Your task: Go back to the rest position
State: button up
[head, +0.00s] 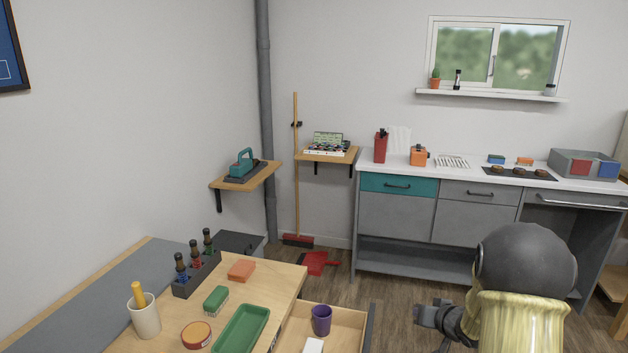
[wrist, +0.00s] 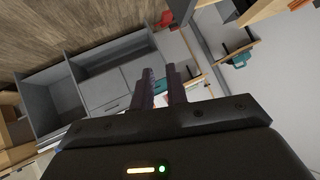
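My gripper (head: 421,315) is at the lower right of the head view, in front of the grey workbench and beyond the open drawer's right side. In the wrist view its two dark fingers (wrist: 160,70) stand apart with a narrow gap and nothing held between them. It touches nothing that I can see. My arm hides part of the floor and the bench's lower right.
The wooden table (head: 281,288) stands at left with a green tray (head: 243,329) and several tools. Its open drawer (head: 346,325) holds a purple cup (head: 321,320). The grey workbench (head: 395,216) stands behind. A red dustpan (head: 317,263) lies on the floor.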

jog(key=s+a+r+n+g+h, duration=0.15)
jog(key=s+a+g, duration=0.35)
jog(key=s, duration=0.8)
jog(key=s+a+r+g+h, duration=0.1)
jog(key=s+a+r+g, duration=0.15)
jog(key=s+a, duration=0.75)
jog(key=w+d+p+v, duration=0.1)
jog(key=d+p+v, duration=0.2)
jog(key=p+v, duration=1.5)
jog(key=shift+w+r, duration=0.2)
jog(key=shift+w, duration=0.05)
jog(key=shift+d+y, duration=0.1)
jog(key=shift+y, duration=0.15)
